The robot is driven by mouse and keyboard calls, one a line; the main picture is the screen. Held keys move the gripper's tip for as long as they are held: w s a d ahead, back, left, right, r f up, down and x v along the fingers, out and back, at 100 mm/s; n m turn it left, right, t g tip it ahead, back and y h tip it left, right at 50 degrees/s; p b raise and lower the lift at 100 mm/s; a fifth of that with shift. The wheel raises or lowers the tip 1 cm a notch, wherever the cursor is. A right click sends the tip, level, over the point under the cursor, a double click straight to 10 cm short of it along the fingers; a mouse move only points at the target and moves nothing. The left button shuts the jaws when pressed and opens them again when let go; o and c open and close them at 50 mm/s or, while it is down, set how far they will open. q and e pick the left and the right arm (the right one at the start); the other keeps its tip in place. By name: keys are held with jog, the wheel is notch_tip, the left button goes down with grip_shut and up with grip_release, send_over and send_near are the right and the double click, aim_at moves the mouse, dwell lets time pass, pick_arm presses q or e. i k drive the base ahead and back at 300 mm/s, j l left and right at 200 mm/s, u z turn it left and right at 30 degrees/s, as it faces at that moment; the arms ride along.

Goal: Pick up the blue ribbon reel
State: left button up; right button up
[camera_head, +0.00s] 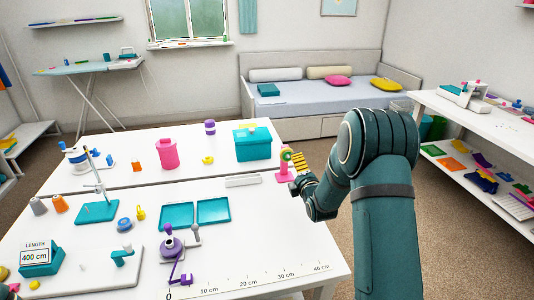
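A small blue round reel (125,224) lies flat on the near white table (75,255), just in front of the teal stand base. It looks like the blue ribbon reel, but it is small in view. Another blue-and-white spool (75,154) sits on a holder at the back left. My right gripper (303,187) is over the table's right edge, beside a pink stand (285,168), far to the right of the blue reel. Its fingers are small and partly hidden, so their opening is unclear.
Teal trays (214,211), a purple-topped winder (172,250), a teal stand (97,211) and a length display (40,259) surround the reel. A pink canister (168,153) and teal box (252,144) stand behind. The table's front right is mostly clear around the printed ruler.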

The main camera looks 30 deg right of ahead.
aim_at(125, 225)
jog(key=k+j, duration=0.2)
jog(key=k, duration=0.3)
jog(key=k+j, duration=0.15)
jog(key=k, duration=0.3)
